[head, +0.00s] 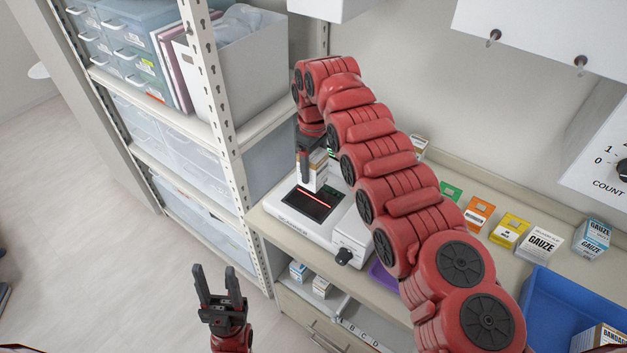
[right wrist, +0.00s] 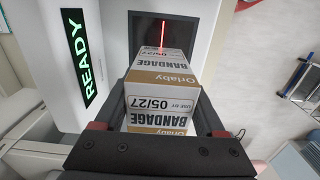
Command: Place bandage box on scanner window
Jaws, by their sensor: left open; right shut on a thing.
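The bandage box (right wrist: 160,101), white and tan with "BANDAGE" and "05/27" on it, is held between the fingers of my right gripper (right wrist: 163,120). In the head view the box (head: 314,172) shows under my right gripper (head: 308,165), at the back edge of the dark scanner window (head: 312,205). A red line glows on the window, which also shows beyond the box in the right wrist view (right wrist: 148,38). I cannot tell whether the box touches the window. My left gripper (head: 214,272) is open and empty, in front of the bench.
The white scanner (head: 290,219) has a lit READY display (right wrist: 81,66). Gauze boxes (head: 540,244) and small coloured boxes line the bench's back right. A blue bin (head: 545,295) stands at the right. A metal shelf post (head: 222,130) rises left of the scanner.

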